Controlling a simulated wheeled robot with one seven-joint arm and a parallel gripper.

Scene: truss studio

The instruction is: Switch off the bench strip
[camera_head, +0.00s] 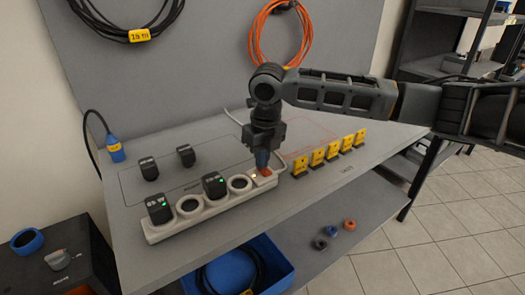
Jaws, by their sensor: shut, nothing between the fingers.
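The white bench strip (217,220) lies along the front of the grey bench, with round sockets. A black plug-in unit (159,208) with a green light sits in its left socket, and another black unit (214,185) with a green light sits in a socket near the middle. Two sockets are empty. At the right end is an orange-red switch (266,172) beside a small pale lit spot (254,176). My gripper (262,168) points down with its tips at the switch. It is shut and empty; whether it touches the switch I cannot tell. The fingers partly hide the switch.
Several yellow tagged blocks (331,151) stand in a row right of the strip. Two black units (149,169) sit behind it. A blue connector (115,149) stands at the bench's left edge. A blue bin (284,262) is on the lower shelf.

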